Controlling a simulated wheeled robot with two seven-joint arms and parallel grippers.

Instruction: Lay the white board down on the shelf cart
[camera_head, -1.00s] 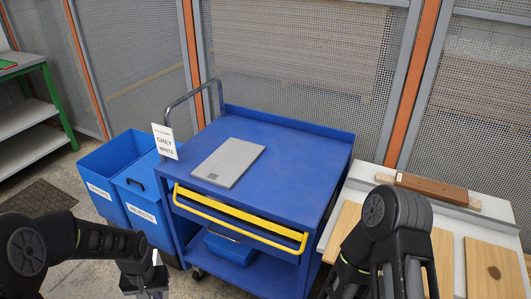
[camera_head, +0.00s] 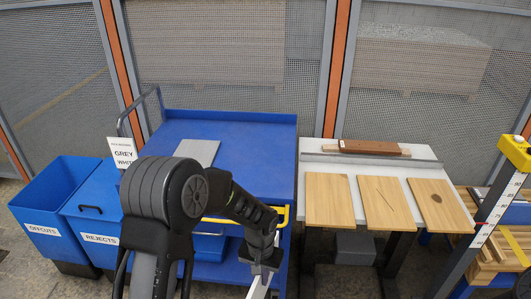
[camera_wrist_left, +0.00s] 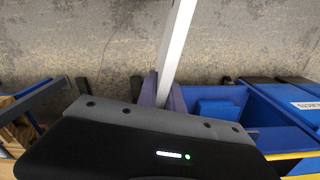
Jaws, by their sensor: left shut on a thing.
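The white board (camera_head: 258,290) hangs from my left gripper (camera_head: 262,265), seen nearly edge-on at the bottom of the head view. In the left wrist view the white board (camera_wrist_left: 176,45) is a narrow pale strip held between the fingers of my left gripper (camera_wrist_left: 165,98). The blue shelf cart (camera_head: 255,140) stands ahead, with a grey board (camera_head: 197,152) lying flat on the left of its top. My left arm hides part of the cart's front. The gripper and board are in front of the cart, apart from its top. My right gripper is out of view.
A grey/white sign (camera_head: 122,152) stands at the cart's left edge, beside the blue offcuts bin (camera_head: 45,232) and rejects bin (camera_head: 88,236). A white table (camera_head: 312,166) with wooden boards stands to the right. The cart's top is clear right of the grey board.

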